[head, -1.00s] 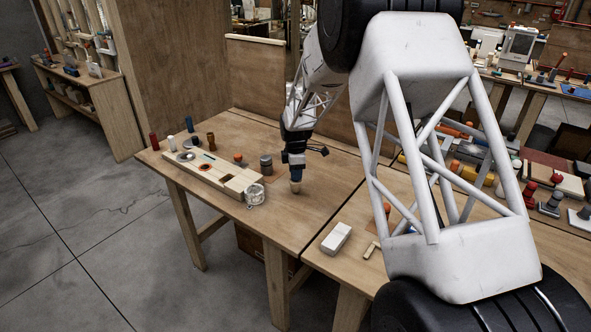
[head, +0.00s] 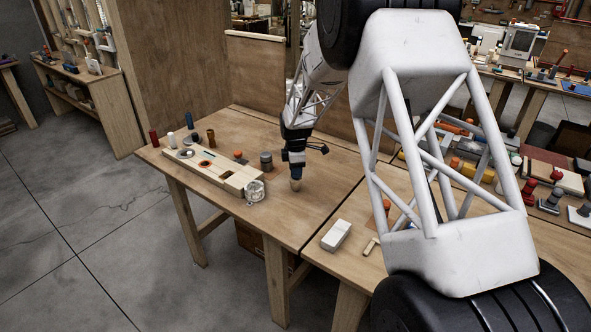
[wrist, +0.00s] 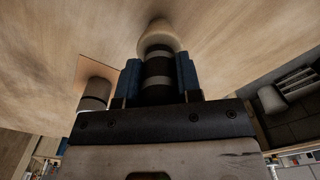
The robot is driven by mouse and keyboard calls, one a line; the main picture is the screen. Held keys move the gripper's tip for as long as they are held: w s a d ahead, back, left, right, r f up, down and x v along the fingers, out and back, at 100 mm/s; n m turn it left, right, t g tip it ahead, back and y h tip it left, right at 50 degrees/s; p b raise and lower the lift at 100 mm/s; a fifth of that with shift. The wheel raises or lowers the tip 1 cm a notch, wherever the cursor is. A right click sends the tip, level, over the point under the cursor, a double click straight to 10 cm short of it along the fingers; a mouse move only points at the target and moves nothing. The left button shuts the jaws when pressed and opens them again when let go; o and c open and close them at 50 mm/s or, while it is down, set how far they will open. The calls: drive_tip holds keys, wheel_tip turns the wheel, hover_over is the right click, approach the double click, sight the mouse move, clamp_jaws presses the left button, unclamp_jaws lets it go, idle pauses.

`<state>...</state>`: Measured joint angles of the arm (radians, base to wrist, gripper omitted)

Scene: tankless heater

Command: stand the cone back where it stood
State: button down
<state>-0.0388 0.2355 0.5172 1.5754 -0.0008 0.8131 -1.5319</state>
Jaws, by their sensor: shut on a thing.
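My gripper (head: 295,169) points down over the right part of the left table. Its blue fingers (wrist: 158,80) are shut on a banded black and grey piece with a pale wooden rounded end, which I take to be the cone (wrist: 158,42). In the head view the cone's wooden end (head: 295,184) shows below the fingers, close over the tabletop. A soft shadow lies by its end in the wrist view. I cannot tell whether it touches the table. Its upper part is hidden between the fingers.
A long pale wooden block with recesses (head: 225,176) lies left of my gripper, with a clear glass piece (head: 254,191) at its near end. A dark grey cylinder (head: 266,161) stands behind, also in the wrist view (wrist: 96,92). A white box (head: 336,235) is on the right table.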

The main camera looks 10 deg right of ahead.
drive_tip(key=shift+f, duration=0.2)
drive_tip(key=c, duration=0.7)
unclamp_jaws()
drive_tip(key=shift+r, duration=3.85)
